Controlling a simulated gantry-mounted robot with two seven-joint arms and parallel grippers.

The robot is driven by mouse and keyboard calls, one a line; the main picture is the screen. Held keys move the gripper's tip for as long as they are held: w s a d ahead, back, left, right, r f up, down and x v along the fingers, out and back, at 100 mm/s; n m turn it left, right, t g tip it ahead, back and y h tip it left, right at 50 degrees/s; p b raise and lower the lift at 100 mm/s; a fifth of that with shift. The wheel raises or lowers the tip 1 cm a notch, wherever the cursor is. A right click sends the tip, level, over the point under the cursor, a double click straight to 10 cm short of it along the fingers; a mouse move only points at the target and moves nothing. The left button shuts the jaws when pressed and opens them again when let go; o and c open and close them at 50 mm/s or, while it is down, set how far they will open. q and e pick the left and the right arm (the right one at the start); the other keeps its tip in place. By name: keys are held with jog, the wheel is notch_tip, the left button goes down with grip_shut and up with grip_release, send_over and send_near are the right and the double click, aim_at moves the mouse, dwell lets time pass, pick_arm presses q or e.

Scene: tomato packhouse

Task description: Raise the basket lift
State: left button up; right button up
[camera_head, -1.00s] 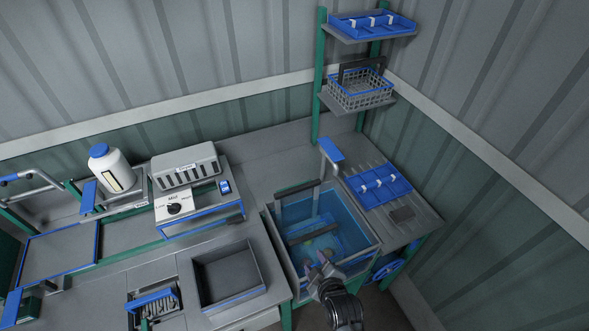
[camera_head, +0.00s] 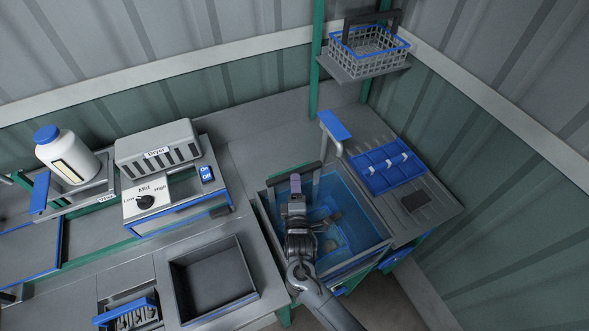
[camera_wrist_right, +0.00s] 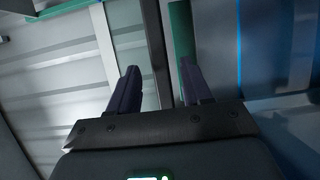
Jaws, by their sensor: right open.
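The wash tank (camera_head: 366,256) of blue water stands at the centre right. A dark bar (camera_head: 308,171), apparently the handle of the basket lift, crosses above its back left part. My right gripper (camera_head: 295,184) is over the tank, at this bar and partly covering it. In the right wrist view my two open fingers (camera_wrist_right: 160,87) point up the picture, with a dark bar (camera_wrist_right: 155,45) showing between them. I cannot tell whether they touch it. Submerged parts in the tank are blurred, and my arm hides some of them. My left gripper is out of view.
A wire basket (camera_head: 371,64) stands on a shelf at the back right. A blue compartment tray (camera_head: 382,166) lies on the grooved board right of the tank. A blue-topped bent metal post (camera_head: 335,127) rises behind the tank. An empty grey bin (camera_head: 213,277) and a dryer (camera_head: 158,150) are to the left.

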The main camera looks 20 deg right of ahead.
aim_at(295, 171)
jog(key=x, duration=0.7)
jog(key=shift+b, duration=0.35)
grip_shut()
